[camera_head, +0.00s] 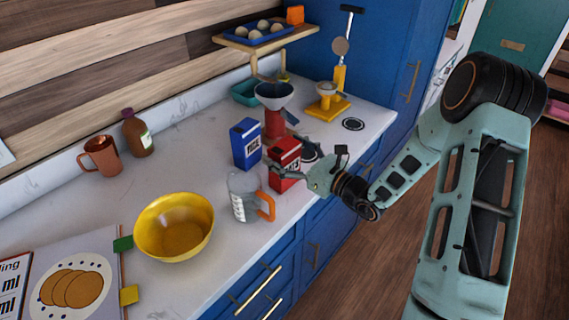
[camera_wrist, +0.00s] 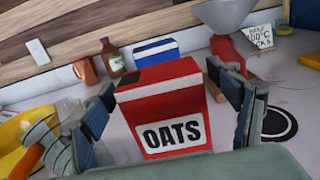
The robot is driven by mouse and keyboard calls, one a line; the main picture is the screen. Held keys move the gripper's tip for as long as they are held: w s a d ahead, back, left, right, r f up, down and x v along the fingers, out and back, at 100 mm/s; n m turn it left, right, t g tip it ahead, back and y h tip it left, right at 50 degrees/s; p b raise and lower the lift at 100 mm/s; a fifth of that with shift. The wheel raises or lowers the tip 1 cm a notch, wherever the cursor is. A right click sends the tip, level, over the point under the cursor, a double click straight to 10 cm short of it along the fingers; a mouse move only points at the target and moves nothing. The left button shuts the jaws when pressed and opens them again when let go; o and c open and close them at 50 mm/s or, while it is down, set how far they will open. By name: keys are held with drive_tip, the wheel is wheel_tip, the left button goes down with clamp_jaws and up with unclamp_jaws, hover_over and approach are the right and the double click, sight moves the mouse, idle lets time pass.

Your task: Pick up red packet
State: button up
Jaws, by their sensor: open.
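The red packet (camera_head: 285,160) stands upright on the white counter, near its front edge. In the wrist view the red packet (camera_wrist: 168,112) faces me with a white "OATS" label. My gripper (camera_head: 290,172) is at the packet, reaching in from the right. In the wrist view my gripper (camera_wrist: 168,115) is open, with one finger on each side of the packet. A small gap shows on the right side; on the left I cannot tell whether the finger touches. The lower part of the packet is hidden behind my gripper in the wrist view.
A blue packet (camera_head: 246,143) stands close behind the red one. A clear jug (camera_head: 243,196) with an orange handle is just left of it. A red scale with a bowl (camera_head: 275,98) stands behind. A yellow bowl (camera_head: 174,226) is further left.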

drive_tip(key=c, duration=1.8)
drive_tip(key=shift+r, duration=0.1)
